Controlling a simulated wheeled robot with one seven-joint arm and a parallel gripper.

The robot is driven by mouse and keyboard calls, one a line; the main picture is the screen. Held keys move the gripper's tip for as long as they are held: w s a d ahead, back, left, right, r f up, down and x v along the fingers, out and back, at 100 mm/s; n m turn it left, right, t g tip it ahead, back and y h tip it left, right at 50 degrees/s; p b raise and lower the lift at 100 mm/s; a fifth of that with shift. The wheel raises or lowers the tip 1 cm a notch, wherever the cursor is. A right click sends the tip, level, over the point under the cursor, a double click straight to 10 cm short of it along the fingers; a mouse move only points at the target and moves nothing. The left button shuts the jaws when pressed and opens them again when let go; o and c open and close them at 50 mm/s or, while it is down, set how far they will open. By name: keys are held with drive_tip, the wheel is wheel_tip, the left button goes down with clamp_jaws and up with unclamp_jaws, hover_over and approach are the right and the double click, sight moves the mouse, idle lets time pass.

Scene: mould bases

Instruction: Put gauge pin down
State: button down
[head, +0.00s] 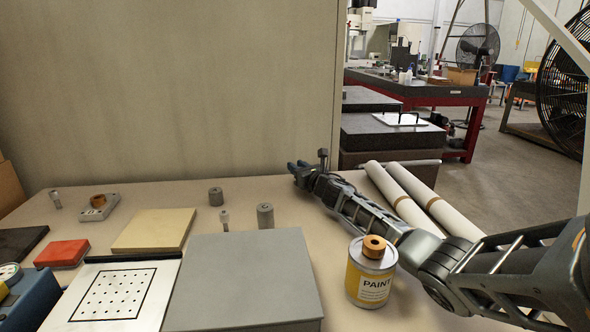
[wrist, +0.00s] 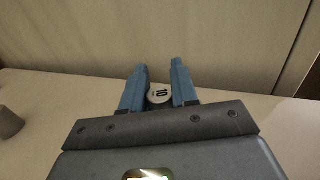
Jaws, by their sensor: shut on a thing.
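My gripper (head: 297,168) is low over the back of the table, close to the tall panel. In the wrist view its blue fingers (wrist: 159,75) are shut on a gauge pin (wrist: 158,96), whose round pale end is marked 10. The rest of that pin is hidden, and I cannot tell whether it touches the table. Two similar small pins stand upright on the table: one (head: 224,219) left of the larger grey cylinder, the other (head: 56,199) at the far left.
Grey cylinders (head: 216,196) (head: 265,215) stand left of my gripper. A paint can (head: 370,276) with a brown ring on top stands near my arm, and paper rolls (head: 405,190) lie behind it. A grey block (head: 245,280), tan plate (head: 154,230) and red box (head: 62,253) fill the left front.

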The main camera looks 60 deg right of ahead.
drive_tip(key=shift+f, duration=0.2)
drive_tip(key=c, duration=0.9)
unclamp_jaws()
drive_tip(key=shift+r, duration=0.1)
drive_tip(key=shift+o, duration=0.2)
drive_tip(key=shift+r, duration=0.1)
drive_tip(key=shift+s, duration=0.25)
drive_tip(key=p+v, duration=0.4)
drive_tip(key=v, duration=0.6)
drive_tip(key=shift+p+v, duration=0.45)
drive_tip(key=shift+v, duration=0.35)
drive_tip(key=shift+a, duration=0.1)
